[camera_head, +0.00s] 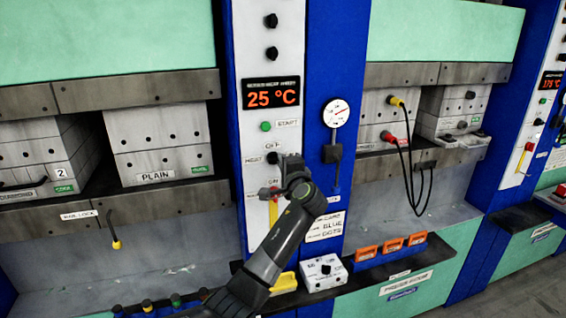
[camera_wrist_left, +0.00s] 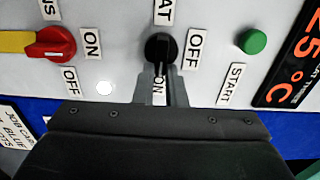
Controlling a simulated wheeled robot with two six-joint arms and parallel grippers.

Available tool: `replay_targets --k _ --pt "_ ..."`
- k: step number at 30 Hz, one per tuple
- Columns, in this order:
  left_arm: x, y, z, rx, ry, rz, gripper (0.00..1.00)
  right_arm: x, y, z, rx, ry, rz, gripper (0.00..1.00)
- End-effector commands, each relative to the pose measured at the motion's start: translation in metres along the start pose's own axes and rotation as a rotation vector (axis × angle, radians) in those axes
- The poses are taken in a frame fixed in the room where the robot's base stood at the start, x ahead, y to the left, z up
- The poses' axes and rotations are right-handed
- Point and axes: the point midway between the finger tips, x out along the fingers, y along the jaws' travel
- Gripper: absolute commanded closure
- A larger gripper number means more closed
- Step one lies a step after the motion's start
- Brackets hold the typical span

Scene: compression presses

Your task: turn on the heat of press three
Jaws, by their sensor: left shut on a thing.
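The black heat knob (camera_head: 272,158) is on the white control panel, beside a HEAT label and between OFF and ON labels. It also shows in the left wrist view (camera_wrist_left: 158,47). My left gripper (camera_head: 291,163) is at the panel, and its fingers (camera_wrist_left: 157,78) are shut on this knob. The ON label shows between the fingers in the wrist view. I cannot tell exactly which label the knob points to. The display (camera_head: 271,94) above reads 25 °C. My right gripper is not in view.
A green START button (camera_head: 265,126) is above the knob. A round gauge (camera_head: 336,113) is on the blue column to the right. Another press with cables (camera_head: 405,150) stands further right.

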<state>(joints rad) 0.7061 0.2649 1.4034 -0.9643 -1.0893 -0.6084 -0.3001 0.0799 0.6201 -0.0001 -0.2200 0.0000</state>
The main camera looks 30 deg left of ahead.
Motion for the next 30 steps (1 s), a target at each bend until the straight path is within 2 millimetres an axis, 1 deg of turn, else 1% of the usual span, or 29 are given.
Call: replay_targets --k 11,12,16,25,28,30 --pt "0.000 0.000 0.000 0.004 0.001 0.000 1.00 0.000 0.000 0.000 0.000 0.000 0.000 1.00" --pt "0.000 0.000 0.000 0.004 0.001 0.000 0.84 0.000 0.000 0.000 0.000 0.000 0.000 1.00" --pt "0.000 0.000 0.000 0.003 0.001 0.000 0.67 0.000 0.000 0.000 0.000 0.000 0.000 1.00" --pt "-0.001 0.001 0.000 0.002 0.000 0.000 0.67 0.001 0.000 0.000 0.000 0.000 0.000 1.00" --pt "-0.006 0.002 -0.001 0.002 0.000 0.001 0.67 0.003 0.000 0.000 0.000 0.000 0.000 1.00" --pt "-0.013 0.003 -0.001 0.001 0.002 0.000 0.67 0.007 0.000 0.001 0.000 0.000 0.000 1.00"
